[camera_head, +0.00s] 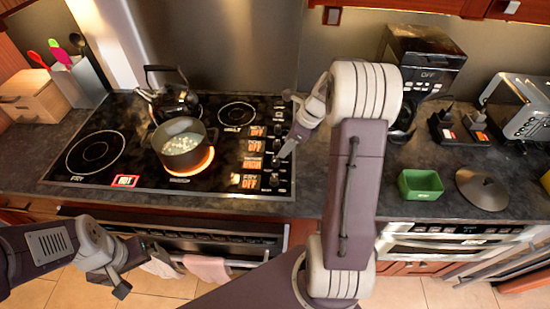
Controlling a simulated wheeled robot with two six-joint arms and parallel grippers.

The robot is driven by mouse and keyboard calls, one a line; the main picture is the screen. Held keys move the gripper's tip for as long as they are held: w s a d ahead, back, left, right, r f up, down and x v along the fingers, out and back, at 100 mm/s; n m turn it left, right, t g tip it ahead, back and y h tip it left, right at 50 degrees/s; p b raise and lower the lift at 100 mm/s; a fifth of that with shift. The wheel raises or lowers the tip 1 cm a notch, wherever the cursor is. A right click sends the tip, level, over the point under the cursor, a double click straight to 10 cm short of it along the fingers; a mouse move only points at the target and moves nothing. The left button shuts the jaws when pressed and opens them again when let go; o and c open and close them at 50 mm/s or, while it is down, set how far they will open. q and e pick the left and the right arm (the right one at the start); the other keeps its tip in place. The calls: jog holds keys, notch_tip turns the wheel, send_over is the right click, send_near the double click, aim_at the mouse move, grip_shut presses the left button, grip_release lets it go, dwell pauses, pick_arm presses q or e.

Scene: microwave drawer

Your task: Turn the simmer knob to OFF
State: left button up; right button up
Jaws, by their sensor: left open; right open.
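The black glass cooktop (140,188) has a column of dark knobs along its right side, each beside a small lit label. Several labels read OFF; the third one down (252,163) looks redder and I cannot read it clearly. The knob beside it (275,163) is small and partly lost in glare, so its setting cannot be told. A pot (180,150) sits on a glowing burner. My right gripper (287,126) is open above the right edge of the cooktop, close to the knobs; contact cannot be told. My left gripper (127,273) is open in front of the counter, low.
A kettle (175,99) stands behind the pot. Right of my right arm are a green box (420,184), a round lid (482,188), a coffee machine (424,58) and a toaster (525,108). Utensils and a wooden box (38,97) stand at the left.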

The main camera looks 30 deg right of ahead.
aim_at(276, 160)
jog(key=x, duration=0.8)
jog(key=shift+f, duration=0.3)
jog(key=shift+a, duration=0.1)
grip_shut()
